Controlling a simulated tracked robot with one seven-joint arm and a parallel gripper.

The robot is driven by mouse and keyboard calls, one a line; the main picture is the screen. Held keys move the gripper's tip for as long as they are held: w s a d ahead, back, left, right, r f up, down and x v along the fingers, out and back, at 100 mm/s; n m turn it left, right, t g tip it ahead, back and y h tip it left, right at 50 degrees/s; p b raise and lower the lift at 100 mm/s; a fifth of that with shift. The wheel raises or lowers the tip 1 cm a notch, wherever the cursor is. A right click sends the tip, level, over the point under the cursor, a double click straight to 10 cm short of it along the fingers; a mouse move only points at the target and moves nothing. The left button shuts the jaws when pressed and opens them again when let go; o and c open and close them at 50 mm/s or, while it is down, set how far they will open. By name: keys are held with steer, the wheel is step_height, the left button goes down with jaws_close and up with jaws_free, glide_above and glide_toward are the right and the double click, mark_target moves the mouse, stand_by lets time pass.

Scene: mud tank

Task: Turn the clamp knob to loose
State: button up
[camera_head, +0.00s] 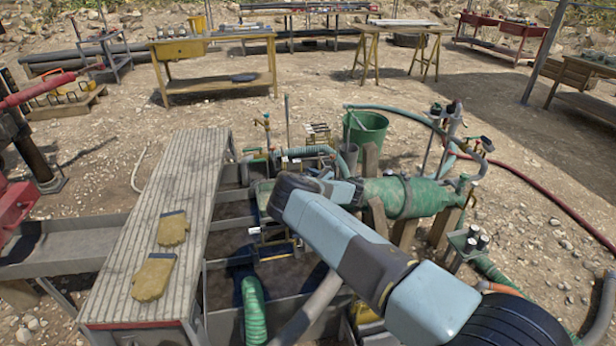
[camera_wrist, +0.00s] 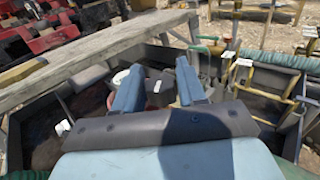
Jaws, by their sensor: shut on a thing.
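My gripper (camera_wrist: 160,84) shows in the wrist view with its two blue fingers apart, reaching down into the tank. Between them is a small pale and reddish thing (camera_wrist: 157,85), which looks like the clamp knob, though its shape and turned position are mostly hidden by the fingers. The fingers are closed on it. In the head view my arm crosses the tank from the lower right and hides the knob; the fingertips cannot be made out there.
A slatted walkway (camera_head: 187,185) with two yellow gloves (camera_head: 172,229) runs left of the tank. A green bucket (camera_head: 366,134), a green cylindrical body (camera_head: 430,196) and hoses crowd the tank's far and right sides. A ribbed green hose (camera_head: 253,310) lies at the tank's near end.

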steer(key=shift+g, duration=0.3)
steer(key=o, duration=0.9)
steer(key=v, duration=1.3)
steer(key=shift+s+d+f, duration=0.15)
steer(key=shift+d+f, duration=0.15)
steer(key=shift+d, duration=0.05)
